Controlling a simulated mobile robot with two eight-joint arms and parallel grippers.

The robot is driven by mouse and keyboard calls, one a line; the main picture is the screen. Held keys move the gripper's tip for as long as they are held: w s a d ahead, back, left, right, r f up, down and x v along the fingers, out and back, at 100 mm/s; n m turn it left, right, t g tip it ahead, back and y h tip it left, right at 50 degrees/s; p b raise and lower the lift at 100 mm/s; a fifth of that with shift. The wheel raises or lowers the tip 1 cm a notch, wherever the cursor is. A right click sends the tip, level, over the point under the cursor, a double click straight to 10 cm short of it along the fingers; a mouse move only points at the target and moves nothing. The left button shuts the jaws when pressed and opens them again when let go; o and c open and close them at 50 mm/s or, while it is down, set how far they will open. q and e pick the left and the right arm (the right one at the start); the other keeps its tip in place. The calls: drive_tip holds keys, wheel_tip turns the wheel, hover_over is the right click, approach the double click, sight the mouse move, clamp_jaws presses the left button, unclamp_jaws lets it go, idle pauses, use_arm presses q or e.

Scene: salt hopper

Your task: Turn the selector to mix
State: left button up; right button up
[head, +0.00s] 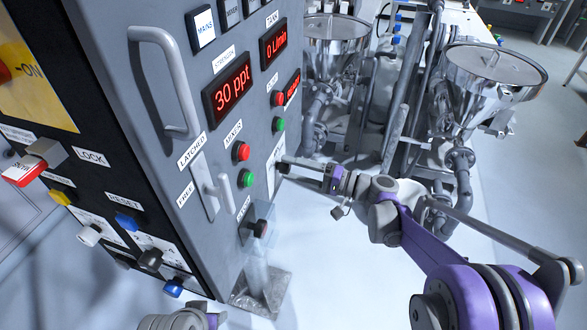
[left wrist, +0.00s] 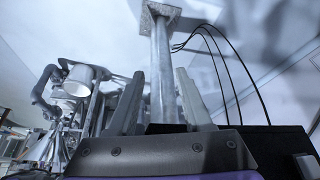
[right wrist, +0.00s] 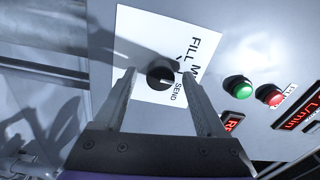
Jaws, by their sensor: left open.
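The selector (right wrist: 160,74) is a round black knob on a white plate (right wrist: 147,42) lettered FILL, a partly covered word starting with M, and SEND. A light mark shows on it; I cannot tell which label it points to. My right gripper (right wrist: 158,75) is open, its fingers on either side of the knob with gaps. In the head view the right gripper (head: 296,170) reaches the plate (head: 275,164) on the cabinet's side and mostly hides the knob (head: 283,168). My left gripper (left wrist: 155,82) is open and empty in the left wrist view, pointing toward a metal post.
Green (right wrist: 237,87) and red (right wrist: 269,95) buttons sit beside the plate. The grey cabinet has a long handle (head: 165,80), a latch (head: 215,190) and a lower black knob (head: 258,227). Steel hoppers (head: 490,75) and pipes stand behind my right arm. A metal post (head: 257,283) rises below the cabinet.

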drive_tip(key=shift+d, duration=0.1)
drive_tip(key=v, duration=1)
drive_tip(key=shift+s+d, duration=0.15)
drive_tip(key=shift+d, duration=0.15)
